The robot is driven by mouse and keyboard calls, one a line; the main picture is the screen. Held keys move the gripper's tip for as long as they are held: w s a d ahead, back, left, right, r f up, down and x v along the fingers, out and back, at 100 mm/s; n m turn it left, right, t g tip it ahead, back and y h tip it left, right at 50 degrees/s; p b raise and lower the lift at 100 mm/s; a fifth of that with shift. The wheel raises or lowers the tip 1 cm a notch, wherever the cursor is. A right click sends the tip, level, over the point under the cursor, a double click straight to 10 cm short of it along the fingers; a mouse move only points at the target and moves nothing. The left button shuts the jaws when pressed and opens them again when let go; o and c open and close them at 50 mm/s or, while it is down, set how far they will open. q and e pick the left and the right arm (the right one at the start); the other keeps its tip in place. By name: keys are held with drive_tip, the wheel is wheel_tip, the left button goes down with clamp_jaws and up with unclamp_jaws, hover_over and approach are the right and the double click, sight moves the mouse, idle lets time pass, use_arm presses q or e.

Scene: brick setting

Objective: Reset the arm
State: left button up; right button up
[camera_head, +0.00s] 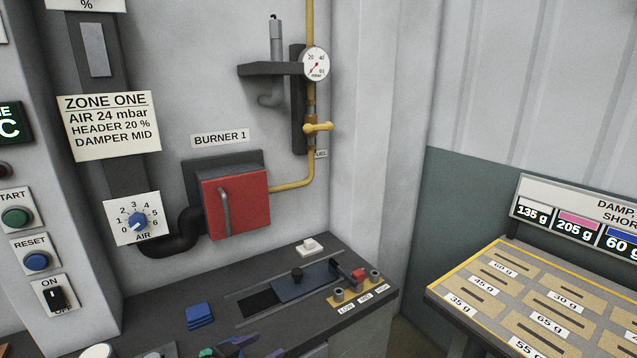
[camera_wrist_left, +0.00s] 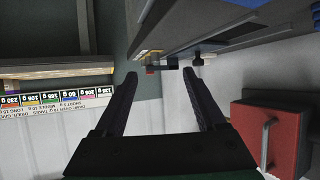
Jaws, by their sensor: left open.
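My left gripper (camera_head: 232,346) shows only in part at the bottom edge of the head view, low in front of the dark console (camera_head: 215,325). In the left wrist view its two dark fingers (camera_wrist_left: 159,78) stand wide apart with nothing between them. The console's black knob (camera_head: 297,273) on a sliding plate and a small red piece (camera_head: 358,274) by the LOW, MID and HIGH posts are beyond the gripper, apart from it. My right gripper is not in view.
A red burner box (camera_head: 236,203) with a handle is on the wall; it also shows in the left wrist view (camera_wrist_left: 268,135). A yellow pipe (camera_head: 313,165) with a gauge (camera_head: 316,65) runs beside it. Blue blocks (camera_head: 199,315) lie on the console. A slotted weight board (camera_head: 540,300) stands at right.

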use_arm(q)
drive_tip(key=s+a+f+n+g+y, duration=0.25)
drive_tip(key=s+a+f, duration=0.3)
drive_tip(key=s, duration=0.35)
drive_tip(key=s+a+f+n+g+y, duration=0.2)
drive_tip(key=s+a+f+g+y, duration=0.3)
drive_tip(key=s, duration=0.3)
drive_tip(key=s+a+f, duration=0.1)
drive_tip(key=s+f, duration=0.1)
drive_tip(key=f, duration=1.1)
drive_tip(key=s+f, duration=0.2)
drive_tip(key=f, duration=1.1)
drive_tip(key=s+a+f+g, duration=0.2)
drive_tip(key=s+a+f, duration=0.1)
drive_tip(key=s+f, duration=0.9)
drive_tip(key=s, duration=0.3)
drive_tip(key=shift+s, duration=0.4)
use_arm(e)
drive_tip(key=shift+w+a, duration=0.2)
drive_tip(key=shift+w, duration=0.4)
use_arm(q)
drive_tip(key=shift+h, duration=0.25)
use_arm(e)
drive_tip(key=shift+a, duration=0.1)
